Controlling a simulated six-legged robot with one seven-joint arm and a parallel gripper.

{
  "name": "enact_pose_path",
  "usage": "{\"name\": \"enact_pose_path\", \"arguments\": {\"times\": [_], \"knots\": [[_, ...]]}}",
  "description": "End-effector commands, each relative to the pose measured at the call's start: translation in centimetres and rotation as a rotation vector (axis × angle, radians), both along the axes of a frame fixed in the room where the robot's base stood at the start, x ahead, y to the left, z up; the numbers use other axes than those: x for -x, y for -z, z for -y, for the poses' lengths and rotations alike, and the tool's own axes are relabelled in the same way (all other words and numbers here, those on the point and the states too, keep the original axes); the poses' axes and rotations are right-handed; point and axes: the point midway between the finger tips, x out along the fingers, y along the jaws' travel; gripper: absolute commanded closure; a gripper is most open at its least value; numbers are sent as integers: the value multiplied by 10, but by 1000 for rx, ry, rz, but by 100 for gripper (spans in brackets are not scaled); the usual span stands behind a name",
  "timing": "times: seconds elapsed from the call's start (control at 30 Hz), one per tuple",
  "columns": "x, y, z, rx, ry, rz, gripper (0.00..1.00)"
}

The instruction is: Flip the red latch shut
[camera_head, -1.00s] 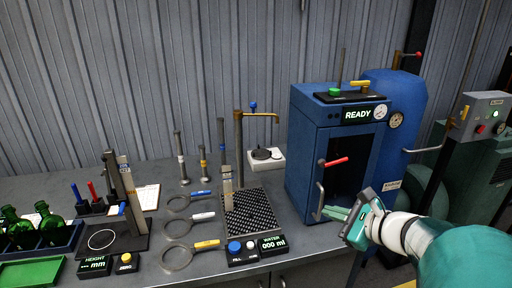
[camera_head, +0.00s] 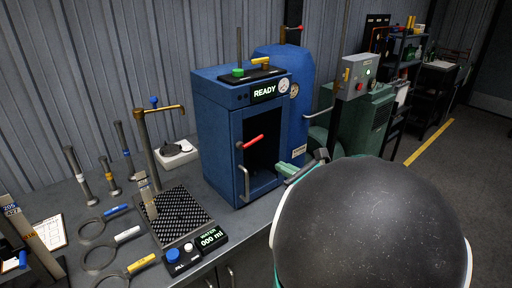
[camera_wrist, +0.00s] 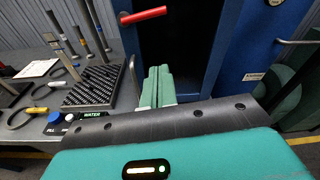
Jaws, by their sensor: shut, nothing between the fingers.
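In the head view my gripper (camera_head: 290,168) is right of and below the latch, largely hidden behind my dark rounded arm link.
A silver door handle (camera_head: 246,182) hangs below the latch. The cabinet display (camera_head: 265,92) reads READY. Left of it stand a black perforated tray (camera_head: 180,215), a brass-coloured tap (camera_head: 150,140) and several ring-ended tools. A grey control box (camera_head: 357,75) stands right.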

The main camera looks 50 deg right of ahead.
Motion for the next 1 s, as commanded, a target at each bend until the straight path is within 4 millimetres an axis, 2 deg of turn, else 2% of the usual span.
{"name": "enact_pose_path", "arguments": {"times": [0.13,0.27,0.5,0.73,1.0], "knots": [[-5,1,1,1,-1,0,100],[-21,4,2,-1,-3,-1,100],[-66,10,6,0,-4,-2,100],[-102,15,10,0,-2,-1,100],[-96,-18,4,4,0,1,100]]}}
